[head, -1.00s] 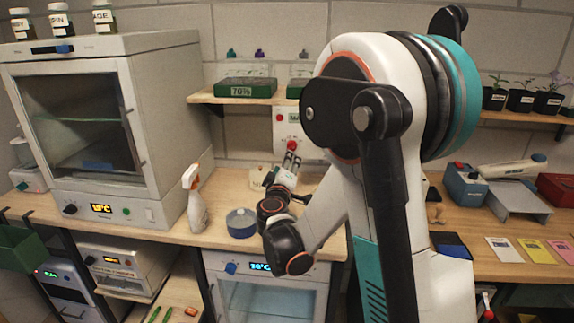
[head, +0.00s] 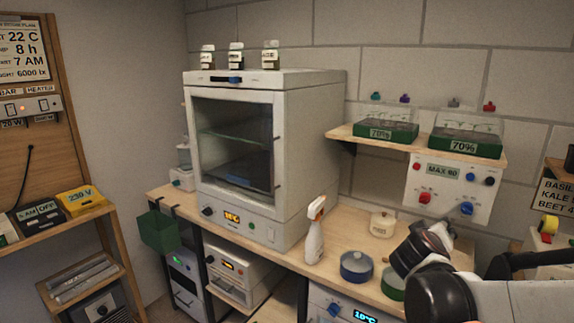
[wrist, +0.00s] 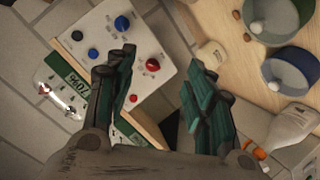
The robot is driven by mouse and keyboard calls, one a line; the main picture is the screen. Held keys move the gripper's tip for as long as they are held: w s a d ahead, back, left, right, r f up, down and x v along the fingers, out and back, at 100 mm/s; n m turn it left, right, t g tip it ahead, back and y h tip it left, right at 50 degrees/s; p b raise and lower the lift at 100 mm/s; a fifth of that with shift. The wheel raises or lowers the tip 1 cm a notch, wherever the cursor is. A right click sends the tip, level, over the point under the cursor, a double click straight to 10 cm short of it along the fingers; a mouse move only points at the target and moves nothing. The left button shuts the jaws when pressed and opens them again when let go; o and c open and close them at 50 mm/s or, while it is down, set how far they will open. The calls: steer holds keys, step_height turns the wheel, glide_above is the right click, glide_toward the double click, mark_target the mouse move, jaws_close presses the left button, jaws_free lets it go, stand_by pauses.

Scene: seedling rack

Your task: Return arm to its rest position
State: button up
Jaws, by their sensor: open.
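My arm (head: 470,296) comes in from the lower right of the head view, bent over the bench. Its wrist joint hides most of my gripper there. In the wrist view my gripper (wrist: 162,57) is open, with two green-padded fingers spread wide and nothing between them. Beyond the fingers is the white control panel (wrist: 110,48) with red and blue knobs. My gripper is apart from the panel.
A shelf (head: 415,142) holds green seedling trays. A white incubator (head: 310,160) stands left.

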steer(key=s+a+f+g+y, duration=0.2)
steer(key=s+a+y, duration=0.2)
steer(key=s+a, duration=0.3)
steer(key=s+a+f+m+g+y, duration=0.1)
steer(key=s+a, duration=0.7)
steer(key=s, duration=0.8)
step_height(320, 180, down, 2)
steer(key=g+y, duration=0.1)
steer(key=y, duration=0.2)
steer(key=shift+f, duration=0.25)
steer(key=shift+s, duration=0.1)
